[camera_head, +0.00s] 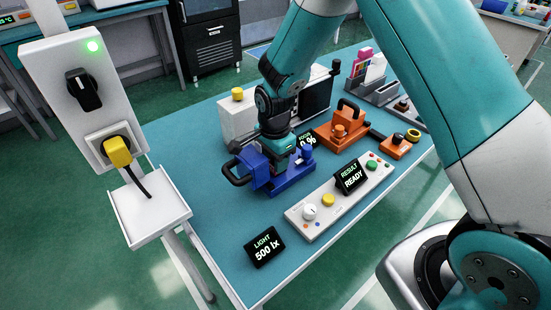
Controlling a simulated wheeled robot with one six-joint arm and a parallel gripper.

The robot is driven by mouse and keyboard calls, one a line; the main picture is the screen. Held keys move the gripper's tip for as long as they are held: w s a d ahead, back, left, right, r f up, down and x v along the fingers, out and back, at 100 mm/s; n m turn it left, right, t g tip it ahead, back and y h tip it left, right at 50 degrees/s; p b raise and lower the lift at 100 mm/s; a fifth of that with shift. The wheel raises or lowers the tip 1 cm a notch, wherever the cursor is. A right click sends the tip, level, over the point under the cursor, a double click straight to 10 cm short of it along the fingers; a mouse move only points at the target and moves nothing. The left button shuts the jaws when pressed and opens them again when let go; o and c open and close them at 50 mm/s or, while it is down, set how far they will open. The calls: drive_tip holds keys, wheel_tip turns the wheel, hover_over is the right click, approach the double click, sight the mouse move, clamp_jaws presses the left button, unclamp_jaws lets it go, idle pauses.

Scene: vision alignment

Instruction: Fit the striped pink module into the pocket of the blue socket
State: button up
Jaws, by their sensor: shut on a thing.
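The blue socket (290,181) sits on the teal tabletop, left of the middle, with a small blue knob at its right end. A raised blue part with a black handle (236,173) stands at its left side. My gripper (277,148) points down over the socket, close to it or inside its outline. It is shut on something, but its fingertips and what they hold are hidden. I see no striped pink module at the gripper or the socket, and the pocket is hidden. A card with pink at the top and coloured stripes (362,62) stands at the back right.
An orange fixture (326,139) with a black handle stands right of the socket. A grey control panel (322,207) with a READY display lies in front, and a "500 lx" display (264,247) nearer. A white box (236,117) stands behind. The left front tabletop is clear.

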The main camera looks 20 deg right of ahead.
drive_tip(key=shift+f, duration=0.25)
drive_tip(key=shift+c, duration=0.5)
drive_tip(key=o, duration=1.1)
wheel_tip(320, 180, up, 12)
drive_tip(key=b, duration=0.1)
drive_tip(key=s+a+r+n+y, duration=0.1)
drive_tip(key=s+r+n, duration=0.3)
drive_tip(key=s+n, duration=0.3)
drive_tip(key=s+a+r+n+y, duration=0.1)
drive_tip(key=s+a+r+n, duration=0.1)
drive_tip(key=s+r+n, duration=0.2)
drive_tip(key=s+a+r+n+y, duration=0.1)
drive_tip(key=s+r+n+y, duration=0.1)
drive_tip(key=s+n, duration=0.8)
drive_tip(key=shift+s+a+r+n, duration=0.1)
drive_tip(key=shift+s+r, duration=0.2)
drive_tip(key=shift+s, duration=0.3)
drive_tip(key=shift+s+r+n, duration=0.1)
drive_tip(key=shift+s+r, duration=0.2)
drive_tip(key=shift+s, duration=0.35)
drive_tip(key=shift+s+a+r+n, duration=0.1)
drive_tip(key=shift+s+r, duration=0.2)
drive_tip(key=shift+s, duration=0.3)
